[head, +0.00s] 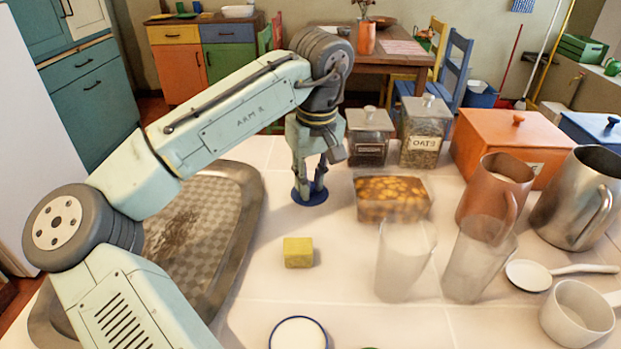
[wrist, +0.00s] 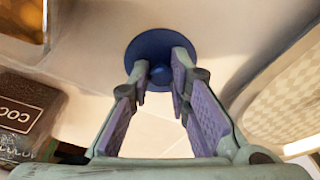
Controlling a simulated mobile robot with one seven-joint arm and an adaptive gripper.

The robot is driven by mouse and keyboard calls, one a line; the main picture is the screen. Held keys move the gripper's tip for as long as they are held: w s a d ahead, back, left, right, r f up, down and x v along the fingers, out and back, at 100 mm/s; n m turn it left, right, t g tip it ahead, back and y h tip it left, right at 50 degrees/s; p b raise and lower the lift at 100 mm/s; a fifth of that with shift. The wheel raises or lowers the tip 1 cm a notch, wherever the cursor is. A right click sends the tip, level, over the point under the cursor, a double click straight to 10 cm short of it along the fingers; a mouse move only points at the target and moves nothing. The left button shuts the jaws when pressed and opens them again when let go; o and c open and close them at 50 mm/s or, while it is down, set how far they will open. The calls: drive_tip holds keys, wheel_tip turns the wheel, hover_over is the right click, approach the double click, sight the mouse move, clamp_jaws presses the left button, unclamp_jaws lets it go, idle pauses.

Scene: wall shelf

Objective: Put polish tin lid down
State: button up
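The polish tin lid is a dark blue disc with a small knob; it shows under my gripper in the head view (head: 310,198) and beyond the fingers in the wrist view (wrist: 160,45). My gripper (head: 311,184) points down, its fingertips close on both sides of the knob in the wrist view (wrist: 160,74). The lid lies level, at or just above the pale counter; I cannot tell whether it touches. A round open tin (head: 298,333) with a blue rim and pale contents stands at the front edge of the head view.
A yellow block (head: 298,252) lies in front of the lid. A metal tray or sink edge (head: 246,215) is left. A container of brown pieces (head: 391,197), a dark labelled jar (head: 369,138) and two clear glasses (head: 402,262) are right. The counter between is bare.

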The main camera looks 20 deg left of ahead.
sight(314, 197)
drive_tip(key=o, duration=0.4)
drive_tip(key=shift+c, duration=0.2)
wheel_tip(314, 197, up, 12)
drive_tip(key=s+d, duration=0.1)
idle(0.5)
